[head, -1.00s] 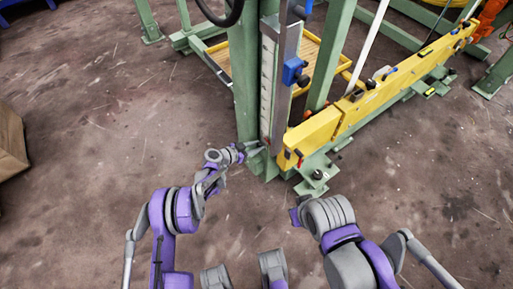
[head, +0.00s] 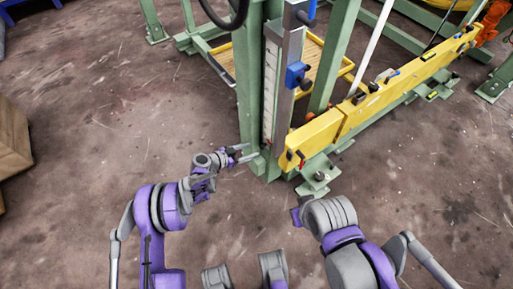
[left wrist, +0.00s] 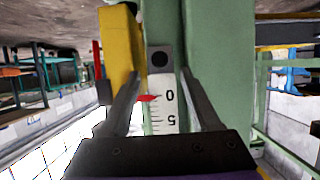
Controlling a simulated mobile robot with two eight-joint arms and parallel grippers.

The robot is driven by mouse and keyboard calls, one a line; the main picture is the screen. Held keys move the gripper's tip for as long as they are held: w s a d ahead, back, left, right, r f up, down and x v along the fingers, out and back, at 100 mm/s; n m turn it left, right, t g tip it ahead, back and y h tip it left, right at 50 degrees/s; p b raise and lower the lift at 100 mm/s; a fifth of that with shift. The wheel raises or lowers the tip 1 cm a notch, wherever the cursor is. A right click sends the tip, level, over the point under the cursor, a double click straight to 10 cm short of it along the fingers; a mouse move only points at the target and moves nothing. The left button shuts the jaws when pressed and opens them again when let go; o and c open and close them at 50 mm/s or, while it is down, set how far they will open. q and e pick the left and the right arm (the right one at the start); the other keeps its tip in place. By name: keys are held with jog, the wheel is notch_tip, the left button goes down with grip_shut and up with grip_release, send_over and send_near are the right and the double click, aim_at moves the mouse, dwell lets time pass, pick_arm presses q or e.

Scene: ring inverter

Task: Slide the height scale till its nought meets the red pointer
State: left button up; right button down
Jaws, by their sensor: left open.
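The height scale (head: 268,95) is a pale upright strip on the green post in the head view. My left gripper (head: 246,153) is open, low beside the post. In the left wrist view its fingers (left wrist: 160,82) stand either side of the scale; contact cannot be told.
A long yellow beam (head: 375,100) runs right from the post, with small tools on it. A green foot plate (head: 318,178) stands at its near end. A brown box (head: 12,145) stands at the far left. The floor left of the post is clear.

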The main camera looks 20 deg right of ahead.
pick_arm(q)
jog(key=v, duration=0.5)
dwell(0.4)
